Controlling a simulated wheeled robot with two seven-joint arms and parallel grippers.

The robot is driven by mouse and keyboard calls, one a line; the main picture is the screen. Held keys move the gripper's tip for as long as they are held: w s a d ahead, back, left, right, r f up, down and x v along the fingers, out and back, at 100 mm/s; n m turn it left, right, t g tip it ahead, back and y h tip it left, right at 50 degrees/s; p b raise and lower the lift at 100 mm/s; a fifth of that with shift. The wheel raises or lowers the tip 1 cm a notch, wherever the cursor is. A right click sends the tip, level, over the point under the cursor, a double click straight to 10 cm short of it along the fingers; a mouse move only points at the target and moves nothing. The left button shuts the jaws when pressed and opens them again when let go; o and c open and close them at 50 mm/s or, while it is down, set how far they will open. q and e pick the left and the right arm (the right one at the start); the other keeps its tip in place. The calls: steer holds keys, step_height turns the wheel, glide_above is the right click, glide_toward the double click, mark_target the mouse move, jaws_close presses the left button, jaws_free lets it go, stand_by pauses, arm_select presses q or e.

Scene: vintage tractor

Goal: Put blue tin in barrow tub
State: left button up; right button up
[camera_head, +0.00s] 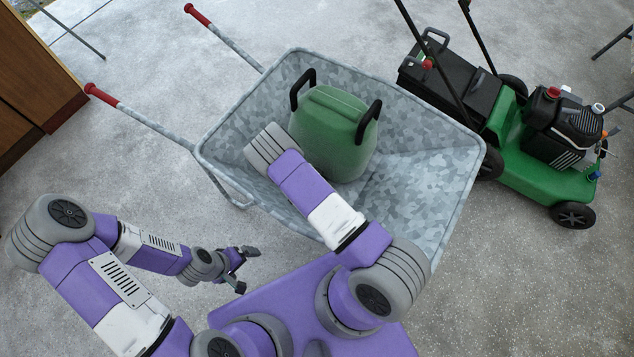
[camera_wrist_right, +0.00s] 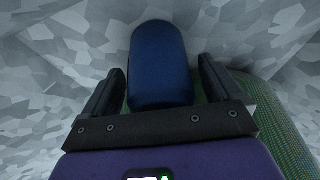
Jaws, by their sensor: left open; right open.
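The blue tin (camera_wrist_right: 160,60) shows in the right wrist view, inside the barrow tub, with the tub's grey patterned surface (camera_wrist_right: 60,55) around it. My right gripper (camera_wrist_right: 161,76) is open, with one finger on each side of the tin and a small gap visible at each side. Whether the tin rests fully on the tub floor is hard to tell. In the head view the barrow tub (camera_head: 420,180) is in the middle, and my right arm reaches into it, hiding the tin and the right gripper. My left gripper (camera_head: 246,269) is open and empty, outside the tub at its lower left.
A green can (camera_head: 335,125) with black handles stands in the tub beside my right arm. The barrow's red-gripped handles (camera_head: 105,95) point to the upper left. A green mower (camera_head: 540,165) stands to the right. A wooden cabinet (camera_head: 35,75) is at the left edge.

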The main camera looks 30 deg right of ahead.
steer(key=p+v, duration=0.3)
steer(key=v, duration=0.8)
steer(key=shift+a+r+p, duration=0.15)
steer(key=shift+r+p, duration=0.2)
